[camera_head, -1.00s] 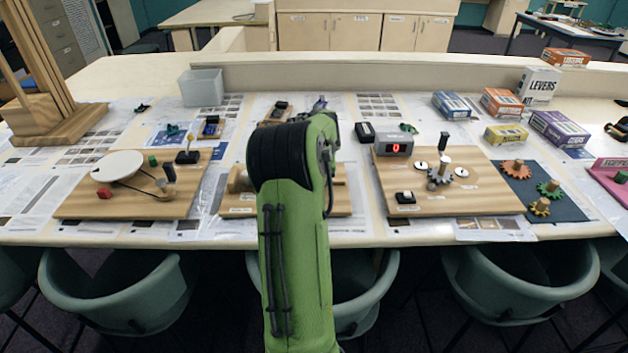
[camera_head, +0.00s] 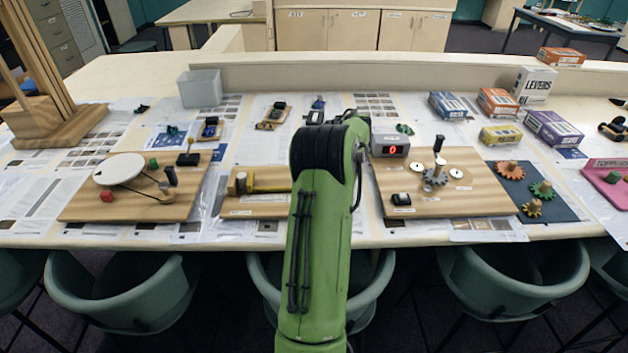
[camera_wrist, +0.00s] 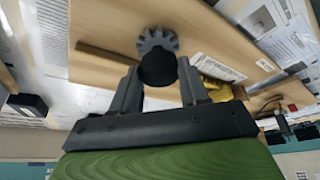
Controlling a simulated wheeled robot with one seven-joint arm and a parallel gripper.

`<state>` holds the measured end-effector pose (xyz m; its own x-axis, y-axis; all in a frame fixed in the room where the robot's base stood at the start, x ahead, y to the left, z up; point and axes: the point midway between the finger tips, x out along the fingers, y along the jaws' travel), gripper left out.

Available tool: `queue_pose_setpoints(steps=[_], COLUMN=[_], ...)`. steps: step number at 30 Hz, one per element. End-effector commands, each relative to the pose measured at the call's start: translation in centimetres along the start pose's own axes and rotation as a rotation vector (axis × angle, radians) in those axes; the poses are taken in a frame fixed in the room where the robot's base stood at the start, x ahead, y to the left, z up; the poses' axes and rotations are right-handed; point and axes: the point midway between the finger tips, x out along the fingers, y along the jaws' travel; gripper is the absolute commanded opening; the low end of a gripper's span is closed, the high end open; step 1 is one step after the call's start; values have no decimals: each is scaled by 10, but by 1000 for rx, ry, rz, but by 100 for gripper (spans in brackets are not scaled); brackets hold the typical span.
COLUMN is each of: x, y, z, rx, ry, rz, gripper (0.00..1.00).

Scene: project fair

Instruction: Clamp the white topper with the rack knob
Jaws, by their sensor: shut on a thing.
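In the wrist view my gripper (camera_wrist: 160,92) is shut on a black round knob (camera_wrist: 158,69), which sits between the two fingertips. A grey toothed gear (camera_wrist: 157,39) shows just beyond the knob, over the wooden board (camera_wrist: 105,35). My green arm covers the right part of this board, and my fingers are hidden there. I cannot make out a white topper on it.
To the right, a gear board (camera_head: 450,200) holds a counter box (camera_head: 390,146) and an upright black-topped post (camera_head: 438,144). To the left, a board (camera_head: 130,207) carries a white disc (camera_head: 118,168). Boxes (camera_head: 557,128) stand at the back right.

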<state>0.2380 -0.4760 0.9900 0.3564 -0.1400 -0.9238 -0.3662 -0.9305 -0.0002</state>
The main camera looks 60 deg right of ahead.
Motion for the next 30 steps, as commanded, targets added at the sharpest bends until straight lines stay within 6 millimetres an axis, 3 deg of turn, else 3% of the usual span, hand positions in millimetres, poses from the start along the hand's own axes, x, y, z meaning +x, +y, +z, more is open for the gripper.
queue_pose_setpoints(steps=[16,17,21,30], x=[0,0,0,-2], y=[0,0,0,0], z=[0,0,0,0], rx=[-22,-22,-22,-21], ry=[-1,-1,-1,0], rz=[-9,-9,-9,-8], gripper=[14,47,68,69])
